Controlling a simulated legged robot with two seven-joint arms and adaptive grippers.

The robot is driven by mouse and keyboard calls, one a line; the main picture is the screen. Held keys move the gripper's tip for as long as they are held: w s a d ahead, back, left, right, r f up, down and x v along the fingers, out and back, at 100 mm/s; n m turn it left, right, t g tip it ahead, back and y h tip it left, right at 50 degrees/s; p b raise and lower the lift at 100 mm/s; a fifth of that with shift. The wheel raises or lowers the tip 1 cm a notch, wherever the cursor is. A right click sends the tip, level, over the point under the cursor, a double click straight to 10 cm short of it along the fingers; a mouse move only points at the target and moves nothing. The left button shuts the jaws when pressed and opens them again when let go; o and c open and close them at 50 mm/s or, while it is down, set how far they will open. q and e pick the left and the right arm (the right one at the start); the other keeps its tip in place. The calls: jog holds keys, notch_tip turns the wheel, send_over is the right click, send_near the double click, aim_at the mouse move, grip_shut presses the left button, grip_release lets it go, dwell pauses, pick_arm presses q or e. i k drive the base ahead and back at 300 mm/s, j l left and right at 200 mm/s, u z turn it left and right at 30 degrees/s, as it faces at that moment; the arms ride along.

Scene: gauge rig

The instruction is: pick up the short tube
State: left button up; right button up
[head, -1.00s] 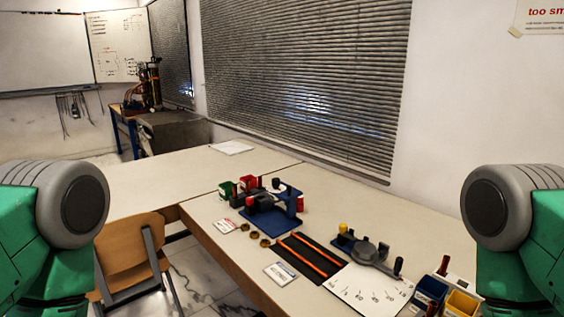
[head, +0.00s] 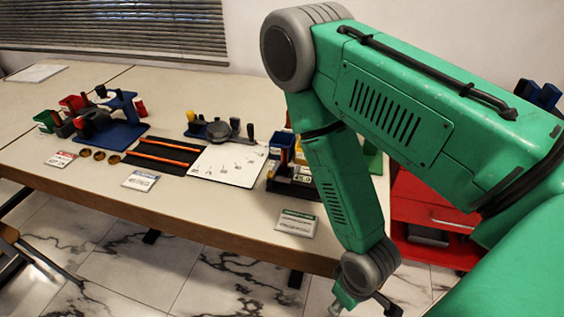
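Two thin orange tubes lie side by side on a black mat (head: 162,153) on the table: a far tube (head: 169,145) and a near tube (head: 160,159). Their lengths look alike from here, so I cannot tell which is the short one. My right arm crosses the right half of the view and hangs down past the table's front edge. My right gripper (head: 362,301) is at the bottom edge, partly cut off, well to the right of the tubes and apart from them. Its opening is unclear. My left gripper is out of view.
A blue stand (head: 122,130) is left of the mat. A white dial sheet (head: 228,165) and a dark round-headed tool (head: 220,130) are right of it. Small bins (head: 283,147) stand near my arm. Cards (head: 141,180) lie along the front. A red cabinet (head: 430,210) is at right.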

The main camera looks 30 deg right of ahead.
aim_at(284, 150)
jog(key=l+z, duration=0.9)
jog(key=i+j, duration=0.05)
